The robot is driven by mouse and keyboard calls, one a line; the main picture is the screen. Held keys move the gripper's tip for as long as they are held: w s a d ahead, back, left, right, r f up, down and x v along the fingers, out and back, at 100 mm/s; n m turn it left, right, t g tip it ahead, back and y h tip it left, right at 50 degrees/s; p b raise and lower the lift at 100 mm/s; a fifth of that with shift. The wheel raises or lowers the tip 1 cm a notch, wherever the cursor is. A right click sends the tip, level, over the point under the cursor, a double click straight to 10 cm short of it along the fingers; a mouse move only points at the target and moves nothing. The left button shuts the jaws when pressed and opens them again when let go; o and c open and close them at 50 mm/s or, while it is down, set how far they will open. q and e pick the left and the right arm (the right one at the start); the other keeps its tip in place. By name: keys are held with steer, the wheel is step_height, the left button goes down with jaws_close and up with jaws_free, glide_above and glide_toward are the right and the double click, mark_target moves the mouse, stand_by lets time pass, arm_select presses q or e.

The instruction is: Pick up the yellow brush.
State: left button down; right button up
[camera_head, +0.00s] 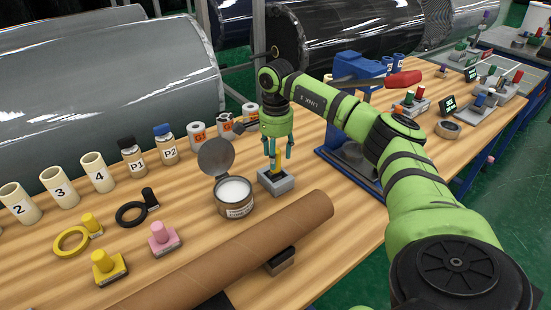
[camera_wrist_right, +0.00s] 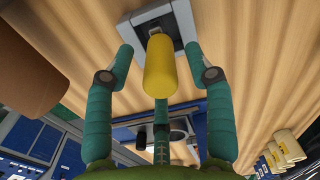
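The yellow brush shows as a rounded yellow handle (camera_wrist_right: 160,68) in the right wrist view, standing over a grey square holder (camera_wrist_right: 150,32). In the head view the holder (camera_head: 277,183) sits on the wooden table, and only a small yellow part shows between the fingers. My right gripper (camera_head: 277,158) points down over the holder. In the wrist view its green fingers (camera_wrist_right: 159,54) are spread around the handle, with gaps on both sides. The brush's lower end is hidden. My left gripper is not in view.
An open tin (camera_head: 235,195) with its lid up stands just left of the holder. A long brown tube (camera_head: 235,250) lies in front. A blue press (camera_head: 360,72) stands to the right. Numbered cups (camera_head: 60,185) and yellow and pink stamps (camera_head: 163,240) are at left.

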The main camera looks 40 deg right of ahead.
jaws_close()
steer(key=shift+w+r, duration=0.1)
steer(key=shift+r, duration=0.45)
step_height(320, 180, up, 9)
steer(key=shift+b, duration=0.75)
